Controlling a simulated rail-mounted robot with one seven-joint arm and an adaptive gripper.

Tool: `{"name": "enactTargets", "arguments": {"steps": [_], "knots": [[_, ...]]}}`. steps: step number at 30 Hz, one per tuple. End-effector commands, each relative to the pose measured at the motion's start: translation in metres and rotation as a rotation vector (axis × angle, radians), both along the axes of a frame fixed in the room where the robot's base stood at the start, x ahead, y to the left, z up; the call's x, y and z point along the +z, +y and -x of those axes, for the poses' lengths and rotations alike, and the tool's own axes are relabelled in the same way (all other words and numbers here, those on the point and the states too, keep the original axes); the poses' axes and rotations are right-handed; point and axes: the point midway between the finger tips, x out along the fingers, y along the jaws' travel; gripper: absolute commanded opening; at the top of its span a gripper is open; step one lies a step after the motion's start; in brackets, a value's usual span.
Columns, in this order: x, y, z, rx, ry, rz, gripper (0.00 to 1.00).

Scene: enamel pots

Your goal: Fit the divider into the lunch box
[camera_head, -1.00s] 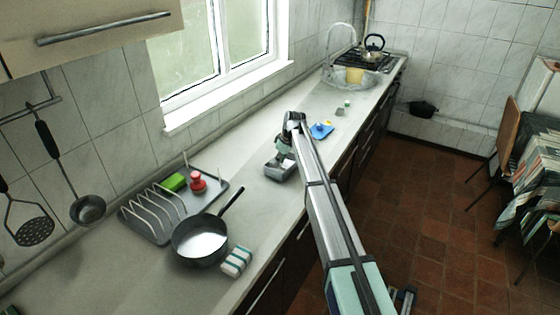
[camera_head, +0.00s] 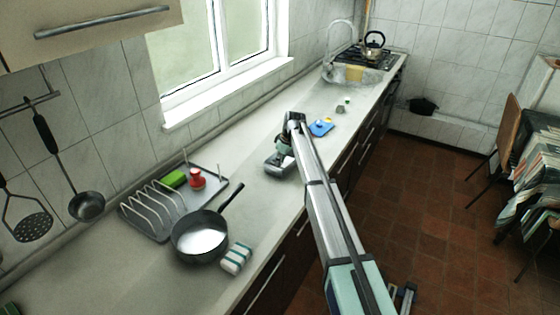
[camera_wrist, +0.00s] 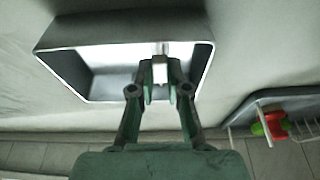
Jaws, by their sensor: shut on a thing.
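The lunch box (camera_head: 271,168) is a grey, open-topped rectangular metal box on the counter. It fills the upper part of the wrist view (camera_wrist: 72,72), with its walls and bright inside showing. My gripper (camera_head: 285,150) is at the lunch box in the head view. In the wrist view, my gripper (camera_wrist: 160,88) is shut on a small pale upright piece, seemingly the divider (camera_wrist: 160,72), which appears within the outline of the box opening. I cannot tell how deep the divider sits or whether it touches the walls. My fingers hide its lower part.
On the counter, a dish rack (camera_head: 153,212) with a red item (camera_head: 196,180), a dark pan (camera_head: 201,252) and a striped sponge (camera_head: 236,258) stand to the left. A blue item (camera_head: 321,128) lies beyond the box. Bare counter separates the box and rack.

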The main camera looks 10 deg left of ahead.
Motion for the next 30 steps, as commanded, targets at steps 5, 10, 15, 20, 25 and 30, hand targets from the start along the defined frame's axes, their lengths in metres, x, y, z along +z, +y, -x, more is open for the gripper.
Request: {"name": "enactTargets", "arguments": {"steps": [5, 10, 15, 20, 25, 30], "knots": [[-0.002, 0.000, 0.000, 0.000, 0.001, 0.000, 0.00], [-0.002, 0.000, 0.000, 0.000, 0.001, 0.000, 0.45], [-0.001, 0.000, 0.000, 0.000, 0.001, 0.000, 0.45], [0.002, -0.001, 0.001, 0.000, 0.000, 0.001, 0.45], [0.018, -0.005, 0.003, 0.000, -0.001, 0.000, 0.45], [0.048, -0.013, 0.008, 0.000, -0.001, 0.000, 0.45]]}}
